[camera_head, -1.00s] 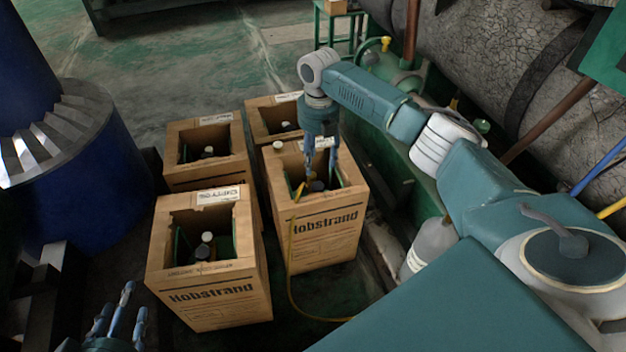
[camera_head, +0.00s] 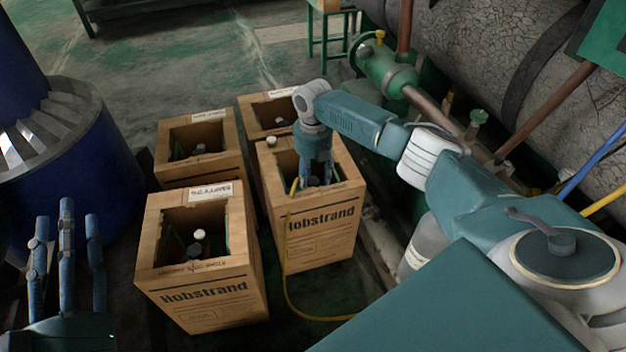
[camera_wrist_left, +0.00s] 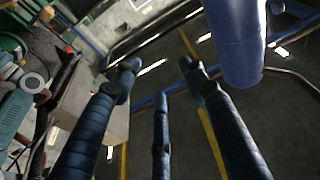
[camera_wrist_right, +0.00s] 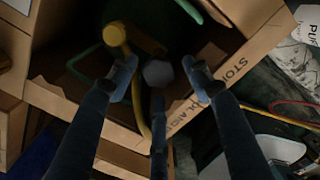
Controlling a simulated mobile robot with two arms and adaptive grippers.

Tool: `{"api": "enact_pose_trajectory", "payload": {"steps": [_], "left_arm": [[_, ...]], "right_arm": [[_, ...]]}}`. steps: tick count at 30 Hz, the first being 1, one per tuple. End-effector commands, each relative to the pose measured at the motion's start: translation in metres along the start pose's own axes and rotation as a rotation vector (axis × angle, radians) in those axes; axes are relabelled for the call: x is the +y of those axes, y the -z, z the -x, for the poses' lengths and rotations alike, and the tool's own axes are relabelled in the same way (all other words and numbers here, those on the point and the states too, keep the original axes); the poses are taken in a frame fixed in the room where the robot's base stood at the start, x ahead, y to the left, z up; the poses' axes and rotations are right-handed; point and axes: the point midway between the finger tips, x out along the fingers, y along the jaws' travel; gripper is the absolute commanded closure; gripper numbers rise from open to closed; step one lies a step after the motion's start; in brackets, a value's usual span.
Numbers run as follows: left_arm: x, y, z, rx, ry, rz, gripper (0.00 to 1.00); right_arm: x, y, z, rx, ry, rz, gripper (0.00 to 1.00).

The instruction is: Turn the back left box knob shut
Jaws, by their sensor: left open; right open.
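The back left box (camera_head: 166,141) is an open brown carton in the head view. My right gripper (camera_head: 316,182) points down into the front right box (camera_head: 322,218), well apart from the back left box. In the right wrist view its open fingers (camera_wrist_right: 160,85) are spread around a grey knob (camera_wrist_right: 158,73); contact cannot be told. My left gripper (camera_head: 66,220) is open and empty at the lower left of the head view, fingers up. The left wrist view shows its spread fingers (camera_wrist_left: 160,85).
The front left box (camera_head: 205,296) stands between my left gripper and the front right box. The back right box (camera_head: 249,106) is behind. A yellow hose (camera_head: 286,265) runs from the front right box along the floor. A blue machine (camera_head: 75,190) stands at left, green piping (camera_head: 385,70) at right.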

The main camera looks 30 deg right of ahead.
Motion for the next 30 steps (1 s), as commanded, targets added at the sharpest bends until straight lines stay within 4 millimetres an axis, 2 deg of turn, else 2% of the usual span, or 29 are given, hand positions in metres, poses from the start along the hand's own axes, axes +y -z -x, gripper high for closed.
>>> {"api": "enact_pose_trajectory", "payload": {"steps": [4, 11, 12, 18, 26, 30], "left_arm": [[0.001, 0.007, 0.0, 0.032, -0.002, 0.001, 0.57], [0.001, 0.009, 0.0, 0.037, -0.002, 0.001, 0.57], [0.001, 0.008, 0.0, 0.037, -0.002, 0.001, 0.57], [0.001, 0.008, 0.0, 0.035, -0.002, 0.001, 0.57], [0.001, 0.006, -0.001, 0.02, -0.001, 0.001, 0.57], [-0.002, -0.015, 0.001, -0.078, 0.005, -0.002, 0.57]], "right_arm": [[0.0, 0.0, -0.004, 0.0, 0.0, 0.0, 0.51], [0.0, 0.0, -0.004, 0.0, 0.0, 0.0, 0.51], [0.0, 0.0, -0.004, 0.0, 0.0, 0.0, 0.53], [0.0, 0.001, -0.004, 0.001, 0.001, 0.0, 0.92], [-0.001, 0.002, -0.004, 0.006, 0.003, -0.009, 0.95], [-0.001, 0.003, -0.004, 0.008, 0.005, -0.037, 0.95]]}}
